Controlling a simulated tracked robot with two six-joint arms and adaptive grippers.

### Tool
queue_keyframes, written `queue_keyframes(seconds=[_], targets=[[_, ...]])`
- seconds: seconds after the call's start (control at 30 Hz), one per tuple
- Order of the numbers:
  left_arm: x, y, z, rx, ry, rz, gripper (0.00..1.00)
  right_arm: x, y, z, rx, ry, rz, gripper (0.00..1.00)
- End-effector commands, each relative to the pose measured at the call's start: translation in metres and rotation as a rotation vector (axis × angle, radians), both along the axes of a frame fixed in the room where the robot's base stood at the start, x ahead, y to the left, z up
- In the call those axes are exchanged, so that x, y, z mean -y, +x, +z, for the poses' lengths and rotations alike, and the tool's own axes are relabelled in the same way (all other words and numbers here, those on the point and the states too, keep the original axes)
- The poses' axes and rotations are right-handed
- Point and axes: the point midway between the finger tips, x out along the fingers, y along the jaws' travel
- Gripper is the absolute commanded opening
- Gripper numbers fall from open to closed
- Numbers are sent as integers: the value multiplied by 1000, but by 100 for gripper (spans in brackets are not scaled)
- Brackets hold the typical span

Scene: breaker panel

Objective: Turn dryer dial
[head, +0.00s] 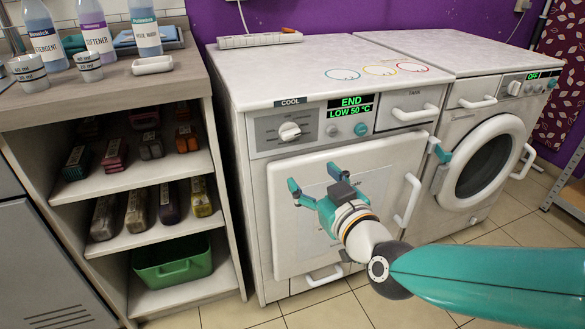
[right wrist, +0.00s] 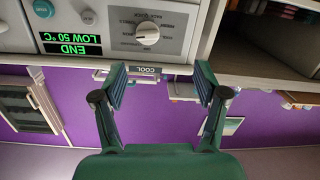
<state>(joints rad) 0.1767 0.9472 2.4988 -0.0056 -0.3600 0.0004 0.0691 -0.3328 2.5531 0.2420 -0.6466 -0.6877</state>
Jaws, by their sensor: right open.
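The dryer (head: 345,210) stands at the centre with its door closed. Its white dial (head: 290,131) is on the control panel, left of a green display (head: 350,107) reading "END" and "LOW 50 °C". The dial also shows upside down in the right wrist view (right wrist: 147,33). My right gripper (head: 314,180) is open and empty in front of the dryer door, below the dial and apart from it. In the right wrist view its two fingers (right wrist: 160,78) are spread, with nothing between them. My left gripper is not in view.
A "COOL" label (head: 291,101) sits on the top edge above the dial. A shelf unit (head: 130,75) with bottles, cups and a green bin (head: 174,262) stands on the left. A washer (head: 490,150) showing "OFF" stands on the right. Tiled floor is clear in front.

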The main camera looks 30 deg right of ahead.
Motion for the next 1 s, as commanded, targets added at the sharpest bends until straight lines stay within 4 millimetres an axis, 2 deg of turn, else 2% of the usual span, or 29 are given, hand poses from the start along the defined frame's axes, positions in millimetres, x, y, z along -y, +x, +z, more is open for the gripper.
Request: queue_keyframes(seconds=[0.03,0.1,0.27,0.57,1.0], targets=[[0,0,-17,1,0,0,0,4,-7,-4,33,-15,-13,72],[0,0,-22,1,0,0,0,8,-13,2,62,-29,-27,72],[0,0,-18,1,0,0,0,12,-14,11,81,-42,-40,72],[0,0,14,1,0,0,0,18,12,14,75,-41,-38,72],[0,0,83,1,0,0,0,29,55,17,75,-40,-39,72]])
